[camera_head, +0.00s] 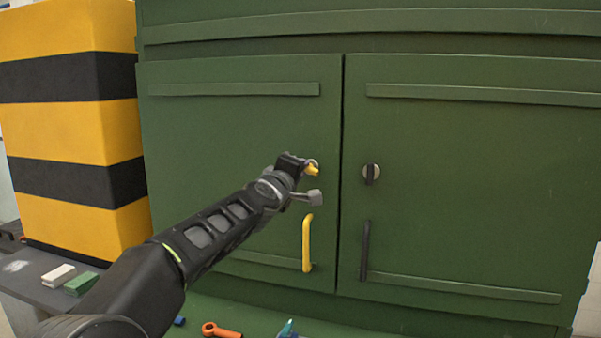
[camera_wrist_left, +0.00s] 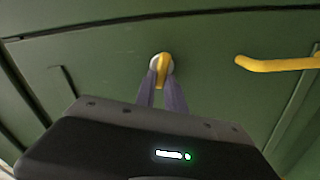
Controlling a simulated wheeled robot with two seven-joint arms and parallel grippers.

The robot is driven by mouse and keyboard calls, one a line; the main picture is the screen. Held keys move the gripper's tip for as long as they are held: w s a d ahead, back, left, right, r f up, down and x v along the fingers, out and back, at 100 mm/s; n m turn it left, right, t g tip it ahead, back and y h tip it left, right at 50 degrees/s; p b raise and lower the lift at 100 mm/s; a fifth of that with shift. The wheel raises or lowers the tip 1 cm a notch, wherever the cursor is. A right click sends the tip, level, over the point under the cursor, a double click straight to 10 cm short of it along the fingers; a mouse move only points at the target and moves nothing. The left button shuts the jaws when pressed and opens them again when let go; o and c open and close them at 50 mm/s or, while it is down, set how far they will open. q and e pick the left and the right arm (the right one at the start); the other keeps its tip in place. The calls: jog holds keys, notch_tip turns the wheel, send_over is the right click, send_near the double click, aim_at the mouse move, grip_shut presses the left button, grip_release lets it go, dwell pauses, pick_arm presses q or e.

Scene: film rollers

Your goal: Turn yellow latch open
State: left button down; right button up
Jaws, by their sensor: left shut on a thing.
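The yellow latch (camera_head: 312,170) is on the left green cabinet door, near the seam between the two doors. Its round pale base shows behind it, partly hidden by my gripper. My left gripper (camera_head: 303,165) reaches it from the left. In the left wrist view, the yellow latch (camera_wrist_left: 164,64) stands between the tips of my left gripper (camera_wrist_left: 162,78), which is shut on it. In that view the latch runs roughly in line with the fingers. My right gripper is not in view.
A yellow handle (camera_head: 307,242) is below the latch on the left door. The right door has a black latch (camera_head: 371,173) and a black handle (camera_head: 365,250). A yellow-black striped block (camera_head: 75,130) stands at left. An orange tool (camera_head: 220,331) and small blocks lie below.

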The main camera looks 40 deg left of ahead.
pick_arm(q)
jog(key=shift+f+n, duration=0.15)
jog(key=shift+n, duration=0.95)
jog(key=c, duration=1.4)
grip_release()
jog(key=v, duration=0.7)
jog(key=shift+s+b, duration=0.3)
jog(key=shift+s, duration=0.1)
jog(key=shift+d, duration=0.1)
